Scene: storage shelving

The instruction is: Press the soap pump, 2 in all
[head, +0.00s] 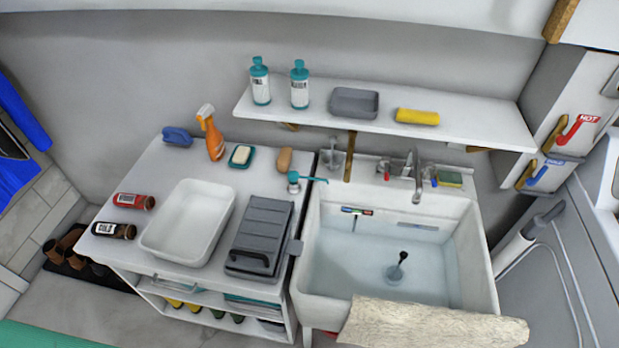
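A soap pump (293,186) stands upright at the back right corner of the white counter, beside the sink. It has a teal top with a long thin spout pointing right, toward the sink. Its body is small in the head view, and its lower part is partly hard to make out. Neither of my grippers is in the head view, and nothing touches the pump.
A grey lidded box (262,235) and white tub (190,222) sit in front of the pump. The shelf (460,118) above holds two teal-capped bottles. The sink (470,250) is to the right, with a faucet (416,180).

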